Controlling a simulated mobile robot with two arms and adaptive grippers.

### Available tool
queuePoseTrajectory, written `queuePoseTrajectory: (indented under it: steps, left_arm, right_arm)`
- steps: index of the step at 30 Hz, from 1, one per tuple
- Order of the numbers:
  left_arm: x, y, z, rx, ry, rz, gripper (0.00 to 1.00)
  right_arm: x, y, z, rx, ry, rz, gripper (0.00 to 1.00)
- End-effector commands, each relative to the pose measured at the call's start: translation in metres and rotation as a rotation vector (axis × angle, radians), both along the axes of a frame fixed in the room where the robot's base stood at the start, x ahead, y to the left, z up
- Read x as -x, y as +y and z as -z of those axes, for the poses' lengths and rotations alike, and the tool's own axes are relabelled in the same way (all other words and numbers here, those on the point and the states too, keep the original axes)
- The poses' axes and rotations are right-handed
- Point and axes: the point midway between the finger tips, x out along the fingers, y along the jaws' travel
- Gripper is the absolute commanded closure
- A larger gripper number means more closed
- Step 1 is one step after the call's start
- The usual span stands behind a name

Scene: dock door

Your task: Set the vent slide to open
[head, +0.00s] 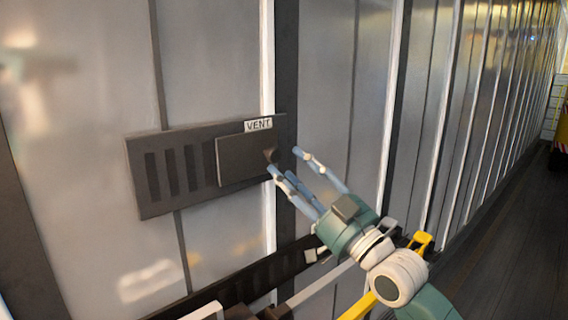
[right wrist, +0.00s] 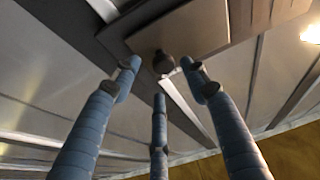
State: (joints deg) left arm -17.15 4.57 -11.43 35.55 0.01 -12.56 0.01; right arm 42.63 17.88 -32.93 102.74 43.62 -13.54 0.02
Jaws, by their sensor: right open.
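The vent (head: 160,201) is a dark slotted plate on the metal wall, under a white "VENT" label (head: 258,125). Its slide (head: 238,160) is a flat dark panel covering the right part of the plate, with several slots bare at the left. A round dark knob (right wrist: 163,62) on the slide (right wrist: 195,28) shows in the right wrist view. My right gripper (head: 285,161) is open at the slide's right edge, its blue fingers spread around the knob's front. I cannot tell whether any finger touches the knob. My left gripper is not in view.
Below the vent, a dark rail (head: 272,277) runs along the wall, with pale and yellow bars (head: 420,241) near my right arm. Ribbed metal wall continues to the right, beside a dark floor (head: 500,235).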

Motion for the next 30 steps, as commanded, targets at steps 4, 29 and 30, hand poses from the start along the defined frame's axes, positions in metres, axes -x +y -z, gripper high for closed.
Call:
queuePoseTrajectory:
  steps: [4, 29, 30]
  left_arm:
    - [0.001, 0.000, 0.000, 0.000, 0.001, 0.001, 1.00]
    - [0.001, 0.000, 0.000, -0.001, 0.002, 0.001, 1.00]
    - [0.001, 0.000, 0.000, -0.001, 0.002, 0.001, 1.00]
  right_arm:
    - [0.022, -0.024, 0.015, 0.005, 0.002, 0.003, 0.55]
    - [0.056, -0.056, 0.048, 0.018, 0.029, 0.009, 0.55]
    - [0.057, -0.054, 0.060, 0.033, 0.052, 0.015, 0.55]
